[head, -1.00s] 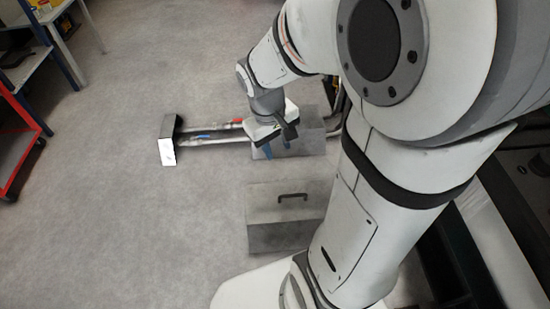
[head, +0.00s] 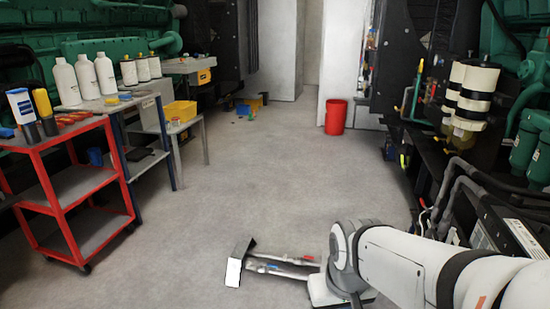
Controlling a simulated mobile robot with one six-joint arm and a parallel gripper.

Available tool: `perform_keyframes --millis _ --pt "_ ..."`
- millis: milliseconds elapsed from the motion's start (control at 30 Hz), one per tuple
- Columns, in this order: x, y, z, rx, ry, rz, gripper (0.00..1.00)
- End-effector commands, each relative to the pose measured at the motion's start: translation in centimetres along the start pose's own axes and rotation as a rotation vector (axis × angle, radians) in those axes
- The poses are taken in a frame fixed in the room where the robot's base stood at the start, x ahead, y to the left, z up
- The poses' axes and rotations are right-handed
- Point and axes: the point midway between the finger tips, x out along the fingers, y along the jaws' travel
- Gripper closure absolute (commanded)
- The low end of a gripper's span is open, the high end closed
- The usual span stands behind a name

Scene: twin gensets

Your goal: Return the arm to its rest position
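My arm reaches in from the lower right corner of the head view. Its wrist bends down near the bottom edge.
A red cart (head: 75,190) and blue-legged tables with white bottles (head: 85,77) stand at the left. A red bin (head: 335,117) stands at the back. Green machinery and pipes (head: 460,190) line the right side. The middle floor (head: 270,180) is clear.

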Motion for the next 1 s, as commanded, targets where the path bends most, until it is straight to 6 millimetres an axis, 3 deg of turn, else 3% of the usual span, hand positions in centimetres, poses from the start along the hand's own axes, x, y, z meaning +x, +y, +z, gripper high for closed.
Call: perform_keyframes --millis 33,600,800,1000 --pt "-3.6 -0.1 -0.7 -0.002 0.009 0.0 0.64" --pt "-22.7 0.8 -3.2 0.037 0.051 0.015 0.64" --pt "-26.8 1.2 -3.0 0.067 0.038 0.022 0.64" --pt "-27.8 1.3 -2.8 0.078 0.033 0.025 0.64"
